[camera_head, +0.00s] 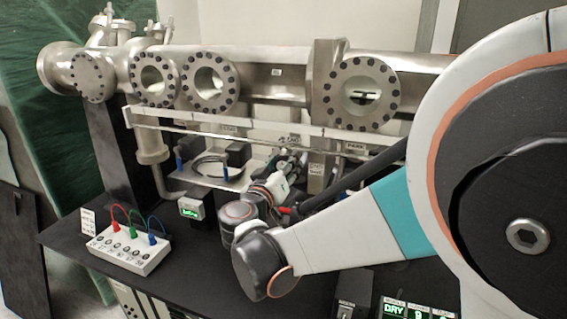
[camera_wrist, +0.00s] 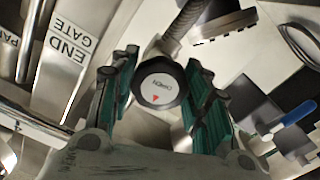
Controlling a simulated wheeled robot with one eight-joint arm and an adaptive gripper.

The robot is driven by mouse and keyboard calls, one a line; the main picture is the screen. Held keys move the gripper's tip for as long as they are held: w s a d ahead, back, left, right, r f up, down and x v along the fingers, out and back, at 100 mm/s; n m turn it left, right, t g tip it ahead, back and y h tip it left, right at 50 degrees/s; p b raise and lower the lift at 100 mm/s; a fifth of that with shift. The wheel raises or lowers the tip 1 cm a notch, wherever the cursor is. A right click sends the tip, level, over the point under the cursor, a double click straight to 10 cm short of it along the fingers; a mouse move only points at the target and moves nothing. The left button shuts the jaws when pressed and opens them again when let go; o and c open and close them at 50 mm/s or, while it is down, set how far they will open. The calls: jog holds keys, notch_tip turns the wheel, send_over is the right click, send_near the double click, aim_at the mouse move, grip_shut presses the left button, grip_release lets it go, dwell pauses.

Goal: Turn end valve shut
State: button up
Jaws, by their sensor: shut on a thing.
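In the wrist view a round knob (camera_wrist: 160,84) with a dark rim, a pale face and a small red triangle sits between the green-padded fingers of my gripper (camera_wrist: 161,68). My gripper is shut on this knob, one finger on each side. A label reading END GATE (camera_wrist: 68,50) is at the upper left of the wrist view. In the head view my gripper (camera_head: 285,176) reaches in under the steel chamber (camera_head: 280,75). The knob cannot be made out there among my wrist and the nearby fittings.
A clear rail (camera_head: 230,127) runs above the work area. A box with red, green and blue leads (camera_head: 132,248) stands on the black bench at the left. A blue handle (camera_wrist: 299,112) is right of my gripper.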

jog(key=shift+m, duration=1.1)
jog(key=o, duration=1.1)
jog(key=shift+c, duration=0.2)
